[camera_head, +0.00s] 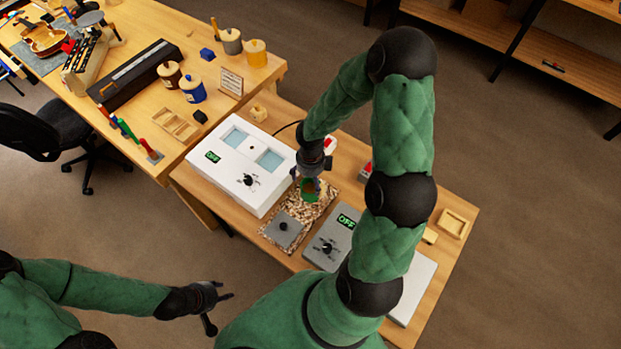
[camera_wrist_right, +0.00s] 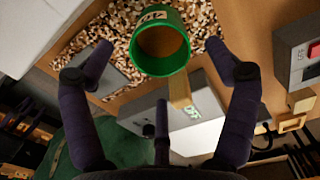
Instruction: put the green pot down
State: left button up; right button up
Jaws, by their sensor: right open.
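The green pot (camera_head: 309,191) is on the speckled brown mat (camera_head: 325,203), near the white box's right side. In the right wrist view the pot (camera_wrist_right: 161,68) shows its open mouth, brown inside, with a pale label on its wall. My right gripper (camera_head: 309,180) is just above the pot in the head view. In the wrist view its fingers (camera_wrist_right: 160,62) are spread on both sides of the pot, with a gap on each side. It is open and holds nothing. My left gripper (camera_head: 222,312) is open and empty over the floor at lower left.
A white box with two blue windows (camera_head: 235,170) stands left of the mat. A grey plate with a black knob (camera_head: 284,229) lies on the mat's front part. A grey control box (camera_head: 331,239) is just right of it. Small wooden trays (camera_head: 453,223) lie further right.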

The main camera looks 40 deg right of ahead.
notch_tip(320, 180, up, 7)
jog(key=p, duration=0.5)
jog(key=shift+f, duration=0.1)
jog(key=s+a+f+m+y, duration=0.1)
jog(key=a+f+m, duration=0.2)
jog(key=a+m, duration=0.3)
jog(key=s+a+f+m+y, duration=0.1)
jog(key=s+a+f+m, duration=0.1)
jog(key=a+m, duration=0.5)
jog(key=s+a+f+m+y, duration=0.2)
jog(key=a+f+m, duration=0.2)
jog(key=m, duration=1.1)
jog(key=shift+s+a, duration=0.25)
jog(key=shift+a, duration=0.9)
jog(key=s+a+m, duration=0.1)
jog(key=m, duration=0.2)
jog(key=s+f+m, duration=0.1)
jog(key=m, duration=0.2)
jog(key=s+a+f+m, duration=0.1)
jog(key=m, duration=0.3)
jog(key=shift+a+f, duration=0.2)
jog(key=shift+a, duration=0.15)
jog(key=m, duration=0.1)
jog(key=s+m, duration=0.1)
jog(key=m, duration=0.1)
jog(key=shift+a+f, duration=0.2)
jog(key=shift+f, duration=0.15)
jog(key=shift+s, duration=0.1)
